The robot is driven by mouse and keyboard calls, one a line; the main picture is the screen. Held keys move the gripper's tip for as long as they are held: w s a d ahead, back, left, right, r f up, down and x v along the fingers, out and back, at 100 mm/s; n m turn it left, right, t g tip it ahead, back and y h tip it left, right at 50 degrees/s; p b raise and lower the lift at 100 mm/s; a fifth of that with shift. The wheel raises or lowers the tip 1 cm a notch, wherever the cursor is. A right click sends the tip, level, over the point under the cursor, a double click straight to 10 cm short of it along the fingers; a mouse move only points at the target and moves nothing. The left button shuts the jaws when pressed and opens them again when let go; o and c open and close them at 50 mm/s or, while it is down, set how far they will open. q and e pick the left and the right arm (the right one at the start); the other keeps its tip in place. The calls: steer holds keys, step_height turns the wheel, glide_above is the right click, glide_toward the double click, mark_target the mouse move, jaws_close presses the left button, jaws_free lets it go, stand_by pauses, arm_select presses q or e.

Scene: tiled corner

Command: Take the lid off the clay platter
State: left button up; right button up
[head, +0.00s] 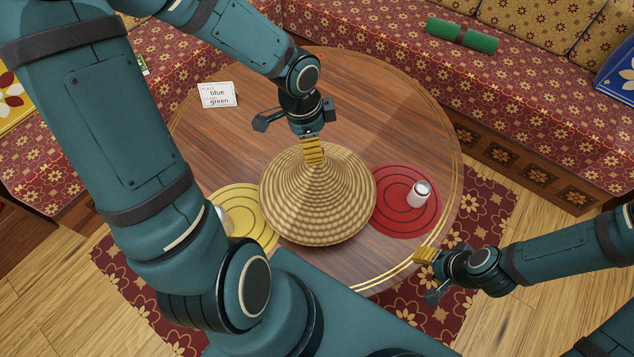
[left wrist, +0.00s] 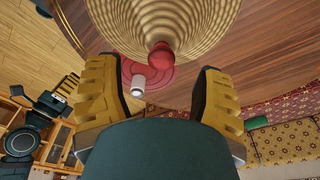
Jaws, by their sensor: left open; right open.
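The lid (head: 317,205) is a woven straw cone standing in the middle of the round table. The clay platter is hidden under it. In the left wrist view the lid (left wrist: 165,18) ends in a red knob (left wrist: 161,57). My left gripper (head: 313,152) is at the top of the lid, and its yellow fingers (left wrist: 158,95) are spread wide. The knob lies just beyond and between the fingertips, with no contact visible. In the head view the gripper hides the knob. My right gripper (head: 430,272) is open and empty over the table's front right edge.
The wooden table (head: 400,110) carries a red mat (head: 388,222) with a small white cup (head: 419,193), a yellow mat (head: 243,207) with a white item (head: 222,217) partly behind my arm, and a card (head: 217,95). A patterned bench (head: 400,60) surrounds the back. The table's back right is clear.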

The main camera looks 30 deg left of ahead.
mark_target(317, 172)
arm_select(q)
steer(key=f, duration=0.1)
steer(key=f+b, duration=0.1)
steer(key=f, duration=0.1)
steer(key=f+b, duration=0.1)
steer(key=shift+w+d+f, duration=0.25)
steer(key=shift+w+d, duration=0.05)
steer(key=shift+w, duration=0.1)
jaws_close()
